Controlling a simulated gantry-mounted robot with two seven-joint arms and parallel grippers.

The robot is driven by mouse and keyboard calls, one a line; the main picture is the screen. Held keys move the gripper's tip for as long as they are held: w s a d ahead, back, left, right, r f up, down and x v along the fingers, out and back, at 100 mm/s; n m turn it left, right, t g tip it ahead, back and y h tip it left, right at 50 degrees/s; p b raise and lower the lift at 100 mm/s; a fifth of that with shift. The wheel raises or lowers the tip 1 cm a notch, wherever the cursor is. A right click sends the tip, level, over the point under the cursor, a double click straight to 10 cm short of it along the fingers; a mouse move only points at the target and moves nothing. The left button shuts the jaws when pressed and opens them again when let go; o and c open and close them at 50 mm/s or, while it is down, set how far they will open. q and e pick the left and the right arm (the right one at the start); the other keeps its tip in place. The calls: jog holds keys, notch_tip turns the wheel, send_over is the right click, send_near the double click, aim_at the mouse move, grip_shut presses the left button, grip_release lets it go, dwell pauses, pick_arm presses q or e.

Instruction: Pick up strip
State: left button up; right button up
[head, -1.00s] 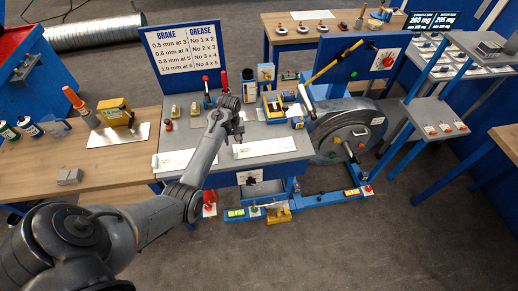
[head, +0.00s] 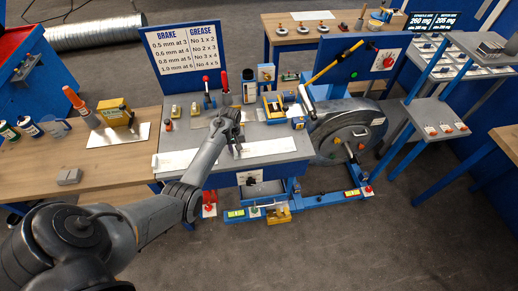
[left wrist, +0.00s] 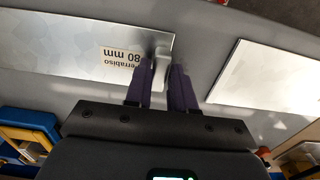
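The strip (left wrist: 75,52) is a pale, shiny flat piece with a label reading "80 mm", upside down in the left wrist view. In the head view the strip (head: 272,147) lies on the right half of the grey bench top. A small grey upright tab (left wrist: 161,66) stands at its end by my gripper. My left gripper (left wrist: 163,82) has its purple fingers apart, one on each side of this tab; I cannot tell whether they touch it. In the head view my left gripper (head: 236,149) is low at the strip's left end. My right gripper is out of view.
Another flat pale sheet (head: 184,160) lies left on the bench. Behind are red-handled levers (head: 206,92), a dark canister (head: 249,87), a blue-yellow bin (head: 273,106) and a sign board (head: 186,50). A large grey wheel (head: 345,128) stands right. A wooden table (head: 110,168) adjoins left.

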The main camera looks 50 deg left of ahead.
pick_arm(q)
grip_shut()
jog(key=shift+r, duration=0.1)
